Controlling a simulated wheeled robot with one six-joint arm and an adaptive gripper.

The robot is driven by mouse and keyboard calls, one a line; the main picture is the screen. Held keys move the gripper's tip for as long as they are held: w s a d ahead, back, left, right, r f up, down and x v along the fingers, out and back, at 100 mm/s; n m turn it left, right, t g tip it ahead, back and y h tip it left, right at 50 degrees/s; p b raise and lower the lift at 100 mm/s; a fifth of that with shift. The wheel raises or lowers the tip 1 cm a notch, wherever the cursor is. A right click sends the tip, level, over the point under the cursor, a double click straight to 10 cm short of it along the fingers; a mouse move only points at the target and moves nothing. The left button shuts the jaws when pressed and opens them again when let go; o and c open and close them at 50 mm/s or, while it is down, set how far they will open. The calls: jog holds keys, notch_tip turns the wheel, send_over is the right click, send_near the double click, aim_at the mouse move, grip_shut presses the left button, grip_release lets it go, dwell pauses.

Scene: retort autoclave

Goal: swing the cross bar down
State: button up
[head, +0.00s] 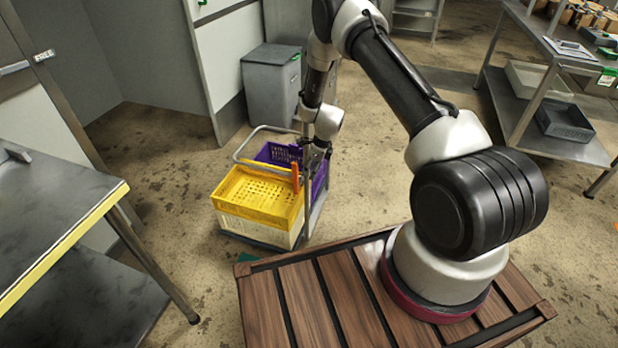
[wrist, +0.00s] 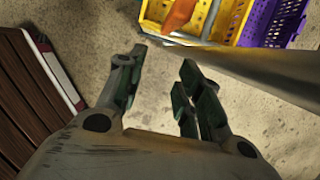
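A small trolley (head: 262,238) stands on the floor and carries a yellow crate (head: 262,196) and a purple crate (head: 279,153). A grey bar (head: 307,198) stands roughly upright at the trolley's right side, near an orange piece (head: 295,177); I cannot tell for sure that it is the cross bar. In the wrist view a thick grey bar (wrist: 250,80) runs slantwise past the right finger, with the orange piece (wrist: 178,14) beyond. My gripper (head: 319,152) is at the trolley's right side. In the wrist view its fingers (wrist: 160,72) are apart with nothing between them.
A steel table (head: 55,205) with a yellow edge stands at the left. A grey bin (head: 272,85) stands behind the trolley. A steel shelf table (head: 560,140) with trays is at the right. Bare floor (head: 170,150) lies between the left table and the trolley.

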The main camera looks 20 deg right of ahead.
jog(key=v, duration=0.6)
jog(key=shift+s+d+r, duration=0.1)
jog(key=s+r+n+g, duration=0.2)
jog(key=s+n+g, duration=0.1)
jog(key=s+n, duration=0.65)
jog(key=s+d+r+n+t, duration=0.2)
jog(key=s+r+n, duration=0.3)
jog(key=s+r, duration=0.4)
jog(key=s+d+r+n+t+h, duration=0.1)
jog(key=s+d+r+n, duration=0.3)
jog(key=s+r, duration=0.6)
jog(key=s+d+r+n+t+h, duration=0.1)
jog(key=s+r+n, duration=0.5)
jog(key=r, duration=1.9)
jog(key=s+d+t, duration=0.1)
jog(key=s+d, duration=0.1)
jog(key=s, duration=0.1)
jog(key=shift+s+n+t, duration=0.35)
jog(key=shift+t, duration=0.05)
